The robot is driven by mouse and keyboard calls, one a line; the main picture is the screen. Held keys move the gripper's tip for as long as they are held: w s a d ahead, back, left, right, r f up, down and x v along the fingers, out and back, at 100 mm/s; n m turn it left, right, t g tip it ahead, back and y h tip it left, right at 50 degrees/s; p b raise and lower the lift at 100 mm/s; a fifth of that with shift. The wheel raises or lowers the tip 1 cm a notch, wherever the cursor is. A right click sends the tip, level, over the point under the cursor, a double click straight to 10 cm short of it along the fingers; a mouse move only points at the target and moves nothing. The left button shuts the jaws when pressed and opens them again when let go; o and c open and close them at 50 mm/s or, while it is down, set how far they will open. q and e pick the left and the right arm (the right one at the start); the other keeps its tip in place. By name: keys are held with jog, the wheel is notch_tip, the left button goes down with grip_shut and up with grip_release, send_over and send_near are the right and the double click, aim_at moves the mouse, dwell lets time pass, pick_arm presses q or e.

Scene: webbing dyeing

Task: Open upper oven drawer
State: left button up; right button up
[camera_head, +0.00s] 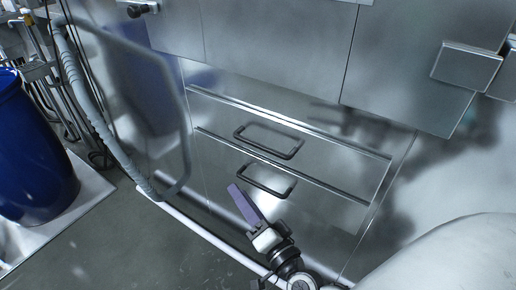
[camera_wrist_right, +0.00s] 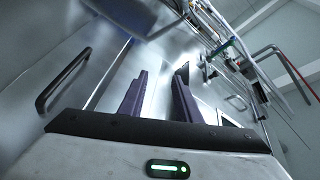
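The upper oven drawer (camera_head: 335,150) is a flat steel front with a dark bar handle (camera_head: 266,150); it looks closed. The lower drawer (camera_head: 330,203) has a similar handle (camera_head: 262,187) below. My right gripper (camera_head: 237,191) has purple fingers and is at the lower left of both handles in the head view, apart from them as far as I can tell. In the right wrist view, the gripper (camera_wrist_right: 162,72) is open, with nothing between its fingers. A dark handle (camera_wrist_right: 62,82) is left of the fingers there; I cannot tell which drawer's. My left gripper is not in view.
A blue barrel (camera_head: 35,160) stands on a white base at the left. A grey hose (camera_head: 95,115) hangs between it and the steel front. A white rail (camera_head: 205,235) runs low in front of the drawers. Grey floor at the lower left is clear.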

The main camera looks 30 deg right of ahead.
aim_at(261, 146)
jog(key=w+d+r+m+g+h, duration=0.1)
jog(key=w+d+m+h, duration=0.1)
jog(key=d+m+h, duration=0.6)
jog(key=shift+y, duration=0.5)
jog(key=x, duration=0.5)
jog(key=d+x, duration=0.1)
jog(key=x, duration=0.4)
jog(key=shift+s+d+f, duration=0.1)
jog(key=shift+d, duration=0.1)
grip_shut()
